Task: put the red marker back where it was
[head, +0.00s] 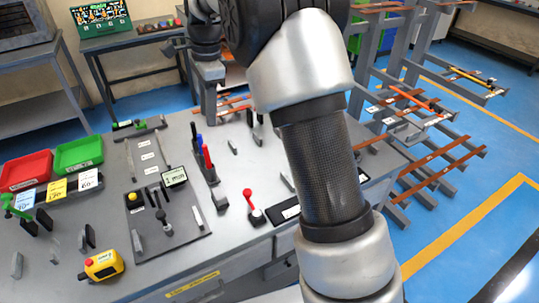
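A red marker (207,156) stands upright in a dark grey holder (211,178) on the grey bench. Blue markers (199,142) stand right behind it in the same holder. My arm comes down from the top across the middle of the head view and leaves at the bottom edge. My gripper is outside the picture, so I cannot see its fingers or whether it holds anything.
A red-knobbed lever (250,202) stands right of the holder. A yellow pendant (102,265), a red bin (26,170) and a green bin (78,154) are on the left. A small screen reading "1 min" (174,177) is nearby. Racks with copper bars (430,180) stand at right.

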